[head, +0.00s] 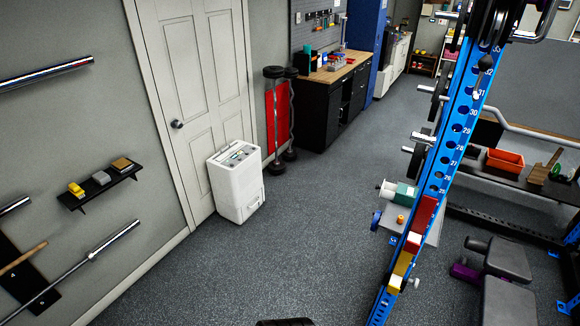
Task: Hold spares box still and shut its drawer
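I cannot make out for certain a spares box with a drawer. A wooden-topped black workbench (318,104) at the back carries several small red, blue and dark items, too small to tell apart. On a small grey surface behind the blue rack upright sit a teal and white object (404,194) and a small orange item (400,219); no drawer can be told there. Neither of my grippers is in view. Only a dark ribbed edge shows at the bottom middle, and I cannot tell what it is.
A white appliance (237,183) stands on the floor by the white door (200,80). A blue rack upright (445,160) and a grey padded bench (507,258) are at the right. A small wall shelf (103,187) is at the left. The middle floor is clear.

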